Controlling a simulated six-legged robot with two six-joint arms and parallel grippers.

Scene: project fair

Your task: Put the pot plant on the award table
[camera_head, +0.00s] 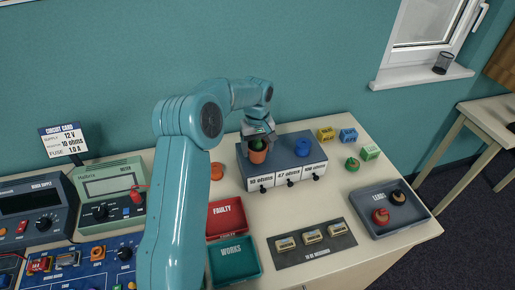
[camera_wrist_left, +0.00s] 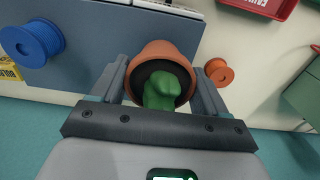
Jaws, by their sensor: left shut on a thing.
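The pot plant is a terracotta pot (camera_head: 258,156) with a green plant. My left gripper (camera_head: 257,136) is shut on the pot, above the left part of the grey drawer unit (camera_head: 285,153). I cannot tell whether the pot touches the unit's top. In the left wrist view the pot (camera_wrist_left: 168,48) sits between the two fingers (camera_wrist_left: 160,75), the green plant (camera_wrist_left: 162,92) facing the camera. A second pale table (camera_head: 482,108) stands at the right edge; no label shows, so I cannot tell if it is the award table. My right gripper is out of view.
A blue spool (camera_head: 303,147) stands on the drawer unit. An orange spool (camera_head: 217,170), the red FAULTY tray (camera_head: 228,216) and green WORKS tray (camera_head: 235,258) are nearby. A grey LEADS tray (camera_head: 412,218) lies at right. A floor gap separates the tables.

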